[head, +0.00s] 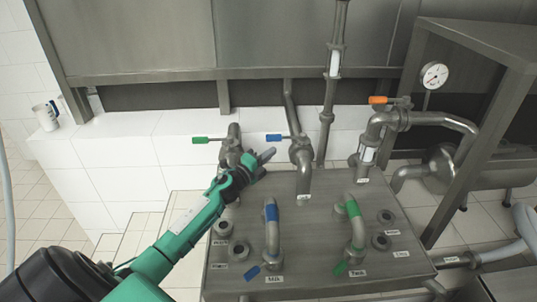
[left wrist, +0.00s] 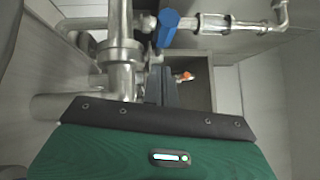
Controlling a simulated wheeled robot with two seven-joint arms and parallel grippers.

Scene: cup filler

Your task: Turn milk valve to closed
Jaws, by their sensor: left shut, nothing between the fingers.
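A valve with a blue lever (head: 273,138) sits on a vertical steel pipe (head: 303,160) behind the steel panel. Its lever points left, across the pipe. In the left wrist view the blue lever (left wrist: 168,27) shows just beyond the fingers. A "Milk" label (head: 274,279) lies on the panel beside a bent pipe with a blue band (head: 271,212); no label reading milk is legible at the lever valve. My left gripper (head: 267,155) is shut and empty, just below and left of the blue lever. Its fingers also show in the left wrist view (left wrist: 160,85). My right gripper is out of view.
A green-lever valve (head: 205,140) stands left of my gripper, and an orange-lever valve (head: 380,100) stands to the right. A bent pipe with a green band (head: 352,208) and several ports are on the panel (head: 320,225). A cup (head: 46,115) stands on the white ledge at left.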

